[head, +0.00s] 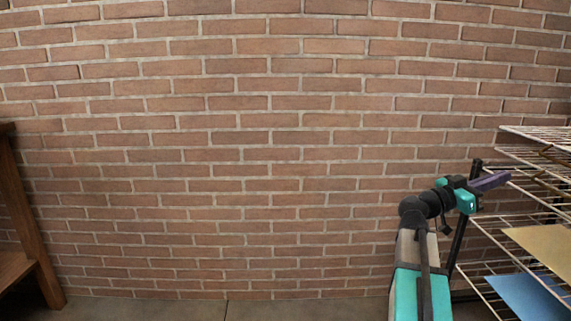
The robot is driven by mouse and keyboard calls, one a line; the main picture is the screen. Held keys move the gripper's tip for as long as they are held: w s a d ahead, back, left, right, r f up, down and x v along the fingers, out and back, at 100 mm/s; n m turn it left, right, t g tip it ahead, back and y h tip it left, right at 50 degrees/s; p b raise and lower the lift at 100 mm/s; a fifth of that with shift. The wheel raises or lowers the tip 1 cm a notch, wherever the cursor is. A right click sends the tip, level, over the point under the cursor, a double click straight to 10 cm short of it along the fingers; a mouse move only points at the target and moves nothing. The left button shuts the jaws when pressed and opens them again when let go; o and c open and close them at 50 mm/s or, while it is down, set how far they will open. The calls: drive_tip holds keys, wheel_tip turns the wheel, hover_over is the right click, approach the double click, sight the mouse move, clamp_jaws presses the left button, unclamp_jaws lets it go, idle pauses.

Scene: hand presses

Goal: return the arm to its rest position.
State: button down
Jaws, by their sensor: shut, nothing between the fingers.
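My gripper (492,181) shows at the right of the head view, at the end of my arm. Its purple fingers are together and point right, toward the wire rack. I see nothing held between them. The fingertips appear close to the rack's edge; I cannot tell whether they touch it. My arm is raised from the lower right, with teal and beige links.
A wire rack (540,132) with several shelves stands at the right edge. It holds a tan sheet (545,248) and a blue sheet (528,297). A wooden frame (32,230) stands at the left edge. A brick wall (230,150) fills the back. The middle floor (150,309) is clear.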

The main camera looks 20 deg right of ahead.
drive_tip(key=w+a+f+n+t+y+p, duration=0.1)
drive_tip(key=w+a+f+n+t+p, duration=0.2)
drive_tip(key=w+a+f+p, duration=0.25)
drive_tip(key=w+a+f+n+t+y+p, duration=0.2)
drive_tip(key=w+a+f+p, duration=0.15)
drive_tip(key=w+p, duration=0.45)
drive_tip(key=s+a+f+n+y+p, duration=0.2)
drive_tip(key=a+f+n+y+p, duration=0.25)
drive_tip(key=a+f+p, duration=0.85)
drive_tip(key=s+a+f+n+g+y+p, duration=0.2)
drive_tip(key=s+a+f, duration=0.4)
drive_tip(key=s+a, duration=0.4)
drive_tip(key=s+a+f+n+g+y+p, duration=0.2)
drive_tip(key=s+a+f+n+y+p, duration=0.2)
drive_tip(key=s+a, duration=0.6)
drive_tip(key=s+a+f+n+g+y+p, duration=0.2)
drive_tip(key=s+a+f+n+y+p, duration=0.2)
drive_tip(key=s+a+f+y+p, duration=0.3)
drive_tip(key=s+a+f, duration=0.1)
drive_tip(key=s+a, duration=0.2)
drive_tip(key=a, duration=0.4)
drive_tip(key=shift+a+g, duration=0.15)
drive_tip(key=shift+g, duration=0.15)
